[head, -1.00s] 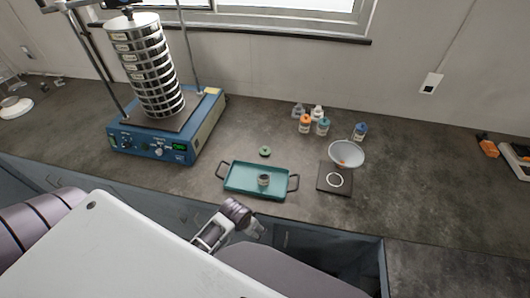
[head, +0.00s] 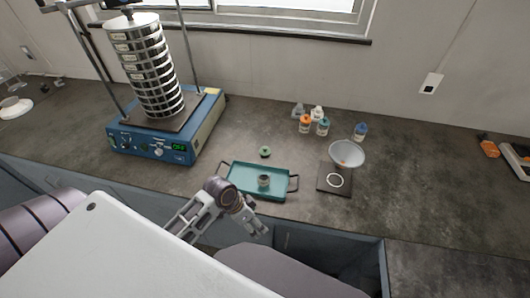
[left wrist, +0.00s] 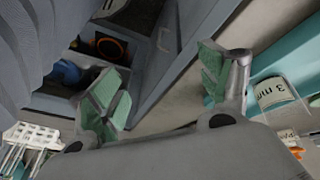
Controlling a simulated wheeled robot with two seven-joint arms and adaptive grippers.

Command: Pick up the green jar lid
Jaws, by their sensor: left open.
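The green jar lid (head: 265,152) lies on the dark bench top, just behind the teal tray (head: 234,184). An open jar (head: 264,181) stands in the tray. My left gripper (head: 261,232) is open and empty at the bench's front edge, in front of the tray and apart from the lid. In the left wrist view its two green-padded fingers (left wrist: 165,85) are spread, with a jar labelled "3 mm" (left wrist: 272,92) and part of the teal tray (left wrist: 300,50) at the right. The lid cannot be made out there. My right gripper is not seen.
A blue sieve shaker (head: 160,147) with a tall sieve stack (head: 150,70) stands left of the tray. A white bowl (head: 347,152) and a dark square plate (head: 328,186) are to the right. Several capped jars (head: 305,124) stand behind. Bench around the lid is clear.

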